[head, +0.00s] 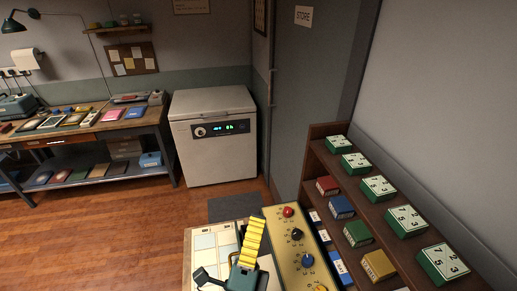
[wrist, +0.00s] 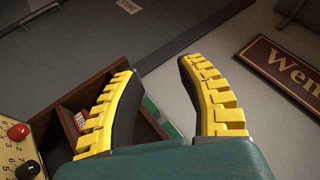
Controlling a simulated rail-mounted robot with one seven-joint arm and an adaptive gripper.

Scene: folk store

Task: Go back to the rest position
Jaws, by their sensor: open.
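My gripper (wrist: 165,85) shows large in the wrist view, with two yellow-ridged black fingers spread apart and nothing between them. In the head view my gripper (head: 250,242) is at the bottom, near the left edge of the yellow control panel (head: 286,250). The panel carries a red knob (head: 288,211), a black knob (head: 297,235) and a blue knob (head: 307,260). Part of the panel (wrist: 22,150) also shows at the lower left of the wrist view.
A wooden stepped shelf (head: 313,165) at right holds green-and-white number boxes (head: 379,188) and red, blue, green and yellow boxes. A white chest appliance (head: 214,137) stands behind, beside a grey door (head: 305,90). A workbench (head: 75,131) is at left. Open wooden floor (head: 110,230) lies between.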

